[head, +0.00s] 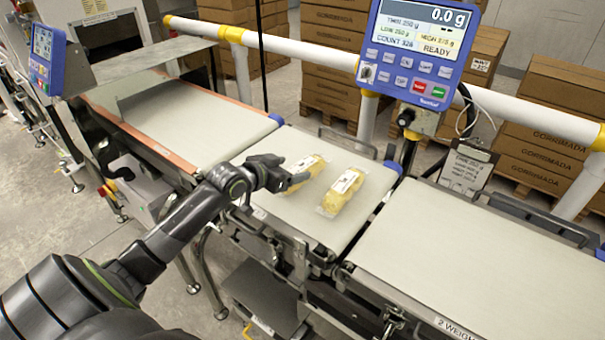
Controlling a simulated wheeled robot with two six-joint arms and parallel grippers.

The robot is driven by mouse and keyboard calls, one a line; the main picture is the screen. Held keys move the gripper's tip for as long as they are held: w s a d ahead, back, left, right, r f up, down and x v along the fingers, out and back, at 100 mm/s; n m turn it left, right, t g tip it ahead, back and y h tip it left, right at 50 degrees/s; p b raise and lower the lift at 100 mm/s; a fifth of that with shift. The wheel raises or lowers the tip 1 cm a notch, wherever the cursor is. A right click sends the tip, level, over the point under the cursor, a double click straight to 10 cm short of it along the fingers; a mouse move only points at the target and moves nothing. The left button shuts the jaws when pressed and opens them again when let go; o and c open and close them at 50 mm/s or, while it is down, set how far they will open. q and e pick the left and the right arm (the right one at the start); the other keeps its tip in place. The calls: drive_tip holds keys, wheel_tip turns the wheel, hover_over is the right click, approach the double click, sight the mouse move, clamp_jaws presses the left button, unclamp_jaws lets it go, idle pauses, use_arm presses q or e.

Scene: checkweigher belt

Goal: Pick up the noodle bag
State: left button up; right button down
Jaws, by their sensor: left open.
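Two clear bags of yellow noodles with white labels lie side by side on the middle belt section. The right noodle bag (342,192) is in full view. The left noodle bag (304,171) is partly hidden by my left gripper (291,176). My left gripper is open, with its fingertips at the near left side of the left bag. I cannot tell whether it touches the bag. My right gripper is not in view.
The middle belt section (366,169) lies between the infeed belt (190,125) and the weighing belt (470,265). A blue display (417,45) reading 0.0 g stands behind on a post. A white rail (300,52) runs behind the belts. Stacked cartons (545,150) stand beyond.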

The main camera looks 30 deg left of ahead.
sight(302, 165)
use_arm(q)
drive_tip(key=shift+p+x, duration=0.35)
drive_tip(key=shift+x, duration=2.4)
drive_tip(key=shift+r, duration=0.1)
drive_tip(key=c, duration=1.2)
